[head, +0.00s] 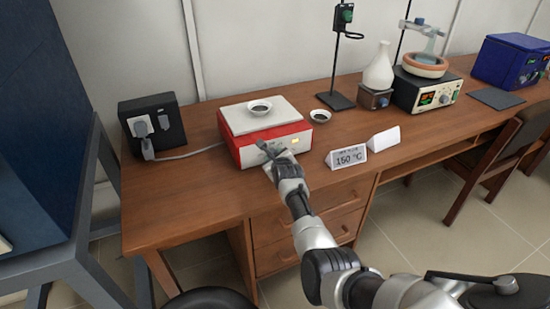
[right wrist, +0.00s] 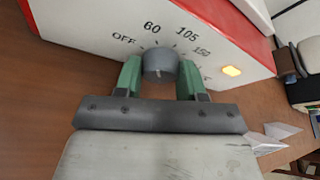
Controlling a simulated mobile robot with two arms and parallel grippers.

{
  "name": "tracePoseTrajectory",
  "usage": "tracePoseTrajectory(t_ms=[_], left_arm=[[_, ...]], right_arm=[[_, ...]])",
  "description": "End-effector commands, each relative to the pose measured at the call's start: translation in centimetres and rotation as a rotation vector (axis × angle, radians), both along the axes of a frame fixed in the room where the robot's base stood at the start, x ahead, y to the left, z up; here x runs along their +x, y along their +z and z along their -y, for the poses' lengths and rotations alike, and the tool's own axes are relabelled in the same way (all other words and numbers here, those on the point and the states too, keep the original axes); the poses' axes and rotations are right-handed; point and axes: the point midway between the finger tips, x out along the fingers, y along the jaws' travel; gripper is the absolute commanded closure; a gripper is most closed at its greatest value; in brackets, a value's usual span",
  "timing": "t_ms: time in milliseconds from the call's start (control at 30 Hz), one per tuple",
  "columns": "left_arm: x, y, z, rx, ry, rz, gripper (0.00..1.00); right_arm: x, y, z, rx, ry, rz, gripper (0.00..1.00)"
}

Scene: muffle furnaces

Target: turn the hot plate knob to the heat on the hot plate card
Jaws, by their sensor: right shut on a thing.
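The red and white hot plate (head: 243,148) stands on the left part of the wooden desk. My right gripper (head: 272,154) is at its front face. In the right wrist view the green fingers (right wrist: 160,68) are shut on the grey knob (right wrist: 160,62), one on each side. Around the knob I read OFF, 60, 105 and 150, plus a partly hidden label. I cannot tell which mark the knob points at. An orange light (right wrist: 231,71) glows beside the dial. The hot plate card (head: 347,158) reads 150 °C. My left gripper is out of view.
A small dish (head: 260,107) with dark contents sits on the hot plate, and another (head: 320,116) stands beside it. A blank white card (head: 384,139), stand (head: 335,100), flask (head: 379,70) and blue device (head: 510,62) are to the right. A socket box (head: 152,124) is left.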

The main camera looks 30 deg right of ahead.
Motion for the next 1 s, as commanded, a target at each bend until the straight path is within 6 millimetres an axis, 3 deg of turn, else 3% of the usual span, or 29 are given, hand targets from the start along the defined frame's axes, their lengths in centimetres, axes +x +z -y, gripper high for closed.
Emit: tracePoseTrajectory(t_ms=[267,1000], left_arm=[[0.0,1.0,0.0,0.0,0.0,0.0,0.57],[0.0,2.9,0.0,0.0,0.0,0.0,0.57]], right_arm=[[0.0,0.2,0.1,0.169,-0.001,0.009,0.84],[0.0,0.0,0.4,0.866,0.0,0.049,0.84]])
